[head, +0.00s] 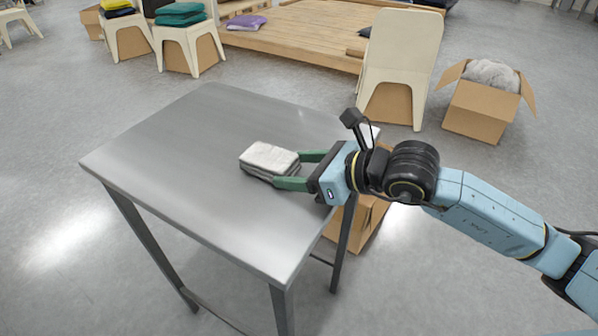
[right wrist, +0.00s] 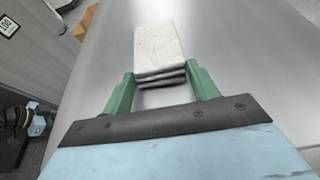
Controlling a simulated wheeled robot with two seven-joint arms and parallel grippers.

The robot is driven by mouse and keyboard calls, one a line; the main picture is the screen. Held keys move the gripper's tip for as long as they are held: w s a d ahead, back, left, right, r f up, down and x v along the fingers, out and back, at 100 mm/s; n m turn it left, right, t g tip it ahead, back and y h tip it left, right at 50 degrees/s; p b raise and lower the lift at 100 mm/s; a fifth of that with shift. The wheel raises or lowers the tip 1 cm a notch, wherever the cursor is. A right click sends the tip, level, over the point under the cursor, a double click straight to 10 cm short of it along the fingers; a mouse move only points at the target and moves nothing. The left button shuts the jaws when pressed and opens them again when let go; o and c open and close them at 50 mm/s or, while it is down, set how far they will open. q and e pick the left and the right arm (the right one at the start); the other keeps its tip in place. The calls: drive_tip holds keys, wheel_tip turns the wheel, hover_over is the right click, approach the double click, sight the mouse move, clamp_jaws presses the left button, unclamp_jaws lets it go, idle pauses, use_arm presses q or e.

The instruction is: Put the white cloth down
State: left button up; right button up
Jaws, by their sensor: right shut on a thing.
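The white cloth (head: 269,157) is a folded, layered stack at the right part of the grey metal table (head: 170,165). It also shows in the right wrist view (right wrist: 159,47), between and beyond the green fingertips. My right gripper (head: 297,170) reaches in from the right with one green finger on each side of the cloth's near end, shut on it. The cloth is at or just above the table top; I cannot tell whether it touches. My left gripper is not in view.
The rest of the table top is bare. A cardboard box (head: 365,222) stands under the table's right side. A chair (head: 400,60) and an open box with grey cloth (head: 480,108) stand behind. Chairs with folded cloths (head: 181,38) and a wooden platform (head: 300,35) are farther back.

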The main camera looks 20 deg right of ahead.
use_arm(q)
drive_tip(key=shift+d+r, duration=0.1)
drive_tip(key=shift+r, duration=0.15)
use_arm(e)
drive_tip(key=shift+f, duration=0.15)
drive_tip(key=o, duration=1)
drive_tip(key=shift+c, duration=0.2)
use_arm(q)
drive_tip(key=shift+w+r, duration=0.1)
